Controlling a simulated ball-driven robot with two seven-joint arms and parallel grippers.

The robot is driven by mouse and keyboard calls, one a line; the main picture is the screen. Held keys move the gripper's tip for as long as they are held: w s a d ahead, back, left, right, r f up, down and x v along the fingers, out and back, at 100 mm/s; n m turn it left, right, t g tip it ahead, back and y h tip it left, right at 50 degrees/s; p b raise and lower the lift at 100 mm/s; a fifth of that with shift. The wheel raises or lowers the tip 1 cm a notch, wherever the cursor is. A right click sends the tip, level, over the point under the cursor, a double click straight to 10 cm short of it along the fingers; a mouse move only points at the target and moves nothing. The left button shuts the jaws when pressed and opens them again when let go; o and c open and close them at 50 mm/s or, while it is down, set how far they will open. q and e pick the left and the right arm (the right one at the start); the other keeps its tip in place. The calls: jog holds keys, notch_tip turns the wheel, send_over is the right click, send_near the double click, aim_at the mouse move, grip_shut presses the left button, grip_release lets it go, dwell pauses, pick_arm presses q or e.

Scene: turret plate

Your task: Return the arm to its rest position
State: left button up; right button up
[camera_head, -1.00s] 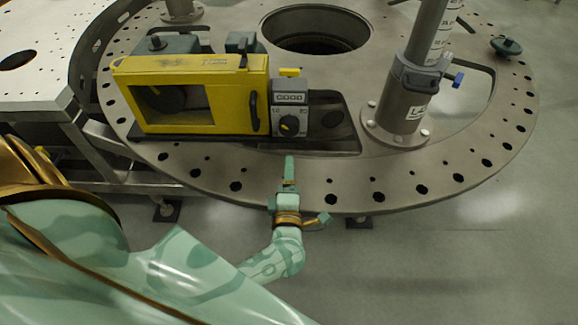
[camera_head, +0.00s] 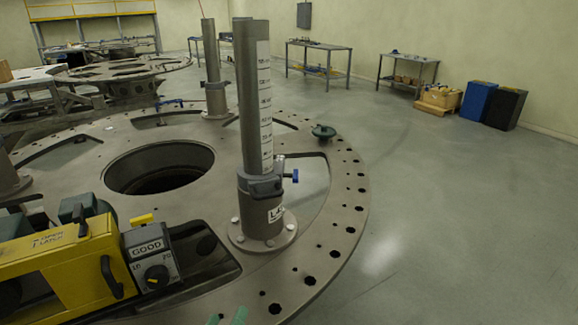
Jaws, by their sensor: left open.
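The rest of the left arm is below the picture. My right gripper is not in view.
A yellow box (camera_head: 75,270) with a grey dial unit (camera_head: 150,262) sits on the plate at lower left. A grey post (camera_head: 254,110) with a scale rises from the plate. A large hole (camera_head: 160,170) lies behind. The floor (camera_head: 440,210) at right is clear.

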pick_arm(q)
jog(key=s+a+f+m+g, duration=0.2)
jog(key=s+f+m+g, duration=0.3)
jog(key=m, duration=0.5)
jog(key=s+a+r+m+g+y, duration=0.1)
jog(key=s+a+g+y, duration=0.2)
jog(key=s+a+y, duration=0.3)
jog(key=s+a+r+m+g+y, duration=0.2)
jog(key=s+a+g+y, duration=0.15)
jog(key=a, duration=0.55)
jog(key=s+d+f+n+g+h, duration=0.1)
jog(key=s+d+f+h, duration=0.15)
jog(key=f, duration=1.15)
jog(key=s+d+f+g+h, duration=0.1)
jog(key=s+d+f+g, duration=0.15)
jog(key=f, duration=1.15)
jog(key=s+f+n+g+h+b, duration=0.1)
jog(key=s+f+n, duration=0.2)
jog(key=s+f, duration=1.2)
jog(key=s, duration=0.4)
jog(key=shift+s+f+g+h, duration=0.2)
jog(key=shift+g+h, duration=0.1)
jog(key=shift+g, duration=0.1)
